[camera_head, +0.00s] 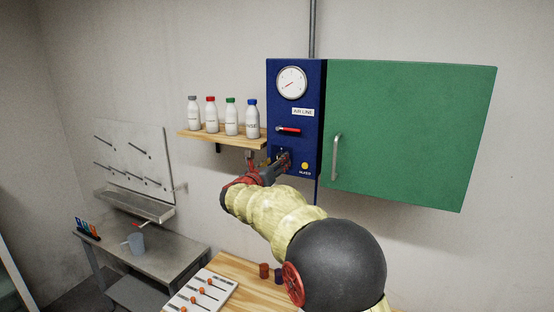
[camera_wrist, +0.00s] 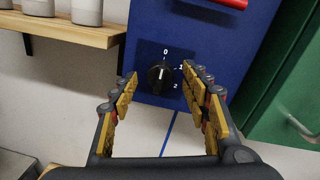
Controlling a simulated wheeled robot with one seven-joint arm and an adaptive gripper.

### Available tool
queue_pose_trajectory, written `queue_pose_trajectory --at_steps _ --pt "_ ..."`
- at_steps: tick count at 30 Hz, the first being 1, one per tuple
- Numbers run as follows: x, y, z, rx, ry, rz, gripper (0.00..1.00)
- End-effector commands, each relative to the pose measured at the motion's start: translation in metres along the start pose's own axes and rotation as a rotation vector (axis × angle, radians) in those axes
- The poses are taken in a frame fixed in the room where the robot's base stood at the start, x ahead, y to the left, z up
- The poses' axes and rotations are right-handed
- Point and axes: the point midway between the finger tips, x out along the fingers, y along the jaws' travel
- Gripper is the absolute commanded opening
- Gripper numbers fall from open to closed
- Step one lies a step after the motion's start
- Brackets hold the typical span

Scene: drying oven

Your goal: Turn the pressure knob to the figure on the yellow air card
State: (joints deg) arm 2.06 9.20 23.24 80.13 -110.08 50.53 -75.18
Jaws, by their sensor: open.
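The black pressure knob (camera_wrist: 159,78) sits on the lower part of the blue air line panel (camera_head: 293,110). Its white mark points up, close to the 0; 1 and 2 are printed to its right. In the wrist view my gripper (camera_wrist: 160,82) is open, with one finger on each side of the knob in the picture. I cannot tell how far the fingertips are from the panel. In the head view my gripper (camera_head: 281,163) covers the knob. A gauge (camera_head: 292,83) and a red lever (camera_head: 288,129) are above. No readable yellow card shows.
A green cabinet door (camera_head: 410,130) with a handle stands to the right of the panel. A wooden shelf (camera_head: 220,138) with several bottles is to the left. A yellow round spot (camera_head: 305,166) is at the panel's lower right. A bench with a switch board (camera_head: 200,294) lies below.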

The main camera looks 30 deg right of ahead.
Motion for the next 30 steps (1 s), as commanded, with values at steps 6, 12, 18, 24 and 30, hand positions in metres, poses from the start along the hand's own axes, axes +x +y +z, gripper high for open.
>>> queue_pose_trajectory --at_steps 6,12,18,24,30 --pt "0.0132 0.0002 -0.0002 0.001 0.001 0.000 0.47" --pt "0.0137 0.0002 -0.0004 0.001 0.000 0.001 0.47" --pt "0.0135 0.0001 -0.0002 0.001 0.000 0.001 0.38" --pt "0.0135 0.0001 -0.0002 0.001 0.000 0.001 0.26" --pt "0.0134 0.0002 -0.0001 0.001 0.000 0.001 0.15"
